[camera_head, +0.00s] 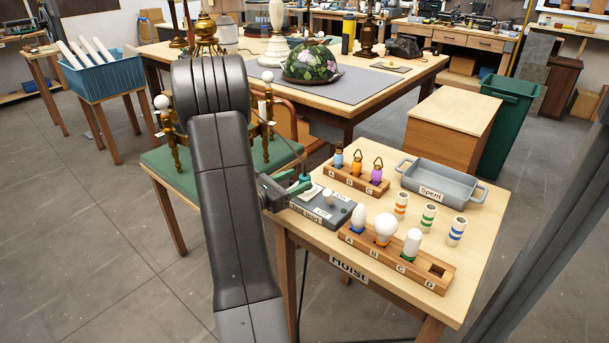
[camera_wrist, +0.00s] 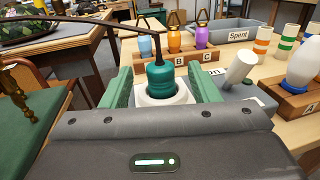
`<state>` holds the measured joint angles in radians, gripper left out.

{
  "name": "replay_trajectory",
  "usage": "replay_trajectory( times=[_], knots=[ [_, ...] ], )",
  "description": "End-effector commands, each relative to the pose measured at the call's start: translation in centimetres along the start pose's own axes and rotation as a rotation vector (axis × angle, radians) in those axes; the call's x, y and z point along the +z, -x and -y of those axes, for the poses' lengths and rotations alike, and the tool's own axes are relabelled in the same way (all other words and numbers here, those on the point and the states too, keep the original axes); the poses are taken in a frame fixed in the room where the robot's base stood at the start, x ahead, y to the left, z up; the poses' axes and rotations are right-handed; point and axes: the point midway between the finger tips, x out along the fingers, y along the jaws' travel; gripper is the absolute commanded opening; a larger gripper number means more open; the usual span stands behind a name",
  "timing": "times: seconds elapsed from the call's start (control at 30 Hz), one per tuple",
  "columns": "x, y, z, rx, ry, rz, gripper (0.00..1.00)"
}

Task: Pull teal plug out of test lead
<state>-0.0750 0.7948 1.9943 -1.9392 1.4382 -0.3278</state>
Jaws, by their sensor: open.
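The teal plug (camera_wrist: 161,82) stands upright in the white socket (camera_wrist: 150,99) of the grey test lead box, its dark cord leaving the top. In the head view the plug (camera_head: 304,180) shows small above the test lead box (camera_head: 325,212), partly hidden by my gripper (camera_head: 291,188). In the wrist view my gripper (camera_wrist: 164,86) is open. Its green fingers stand left and right of the plug and white socket, with a gap visible around the plug's upper part. Contact lower down cannot be told.
A second rack (camera_head: 398,258) with white bulbs is in front. The grey Spent tray (camera_head: 440,190) and several striped tubes (camera_head: 428,217) are to the right. The cord (camera_wrist: 100,20) arches left over my gripper.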

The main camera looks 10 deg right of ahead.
Motion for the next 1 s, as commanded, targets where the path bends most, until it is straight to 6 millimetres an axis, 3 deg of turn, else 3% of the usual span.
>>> replay_trajectory(
  times=[0.1,0.3,0.67,0.9,1.0],
  knots=[
    [0.1,-1.8,0.1,-0.003,0.0,0.001,0.55],
    [0.0,-3.5,0.0,-0.001,0.0,0.001,0.55],
    [0.0,-3.9,0.0,0.001,0.0,0.001,0.55],
    [0.0,-3.8,0.0,0.001,0.0,0.001,0.1],
    [0.0,-3.8,0.0,0.001,0.0,0.001,0.08]
  ],
)
